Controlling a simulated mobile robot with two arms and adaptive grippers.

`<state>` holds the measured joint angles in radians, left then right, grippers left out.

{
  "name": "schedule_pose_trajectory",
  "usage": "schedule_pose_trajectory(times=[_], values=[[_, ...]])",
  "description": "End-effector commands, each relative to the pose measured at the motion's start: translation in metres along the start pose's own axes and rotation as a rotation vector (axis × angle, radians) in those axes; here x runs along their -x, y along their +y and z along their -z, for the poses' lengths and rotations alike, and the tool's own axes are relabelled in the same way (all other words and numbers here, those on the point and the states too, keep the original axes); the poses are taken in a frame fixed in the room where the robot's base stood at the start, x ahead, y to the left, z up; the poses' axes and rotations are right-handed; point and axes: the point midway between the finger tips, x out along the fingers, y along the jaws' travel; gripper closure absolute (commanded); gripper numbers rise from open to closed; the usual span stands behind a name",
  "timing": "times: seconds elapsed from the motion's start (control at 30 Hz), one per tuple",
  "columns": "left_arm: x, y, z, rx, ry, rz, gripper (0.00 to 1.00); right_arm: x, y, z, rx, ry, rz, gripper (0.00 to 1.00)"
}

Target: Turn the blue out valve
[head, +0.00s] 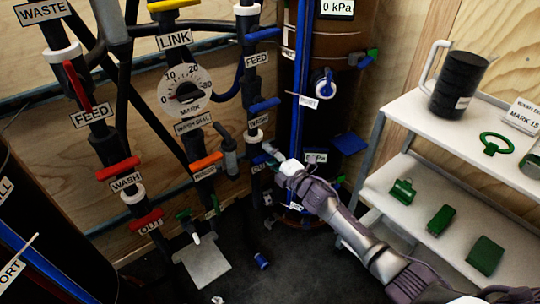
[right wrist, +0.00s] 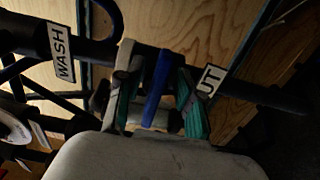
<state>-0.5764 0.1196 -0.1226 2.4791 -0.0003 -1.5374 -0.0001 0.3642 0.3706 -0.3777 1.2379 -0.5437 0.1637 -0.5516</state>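The blue out valve handle (right wrist: 158,85) stands upright in the right wrist view on a dark pipe, beside a label (right wrist: 210,82) of which "UT" shows. My right gripper (right wrist: 155,105) is open, with one teal-padded finger on each side of the handle. Gaps show between the handle and both fingers. In the head view my right gripper (head: 268,155) reaches in from the lower right to the low part of the blue-handled pipe, below the blue wash handle (head: 264,105). It largely hides the out valve there. My left gripper is not in view.
Red-handled valves (head: 145,220) line the left pipe, and an orange handle (head: 206,162) sits on the middle pipe. A brown cylinder (head: 330,90) stands behind my gripper. A white shelf (head: 440,125) with green parts is at the right. A small blue piece (head: 261,260) lies on the floor.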

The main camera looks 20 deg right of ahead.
Motion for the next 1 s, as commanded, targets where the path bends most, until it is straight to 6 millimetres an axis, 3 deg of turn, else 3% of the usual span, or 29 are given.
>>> schedule_pose_trajectory(times=[0.37,0.8,1.0], values=[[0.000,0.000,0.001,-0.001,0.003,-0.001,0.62,0.010,0.000,0.000,0.003,0.000,0.000,0.62],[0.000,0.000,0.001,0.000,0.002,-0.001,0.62,0.097,-0.001,0.000,0.001,0.001,0.002,0.62],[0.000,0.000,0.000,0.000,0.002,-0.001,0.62,0.117,0.000,0.000,0.001,0.001,-0.001,0.62]])
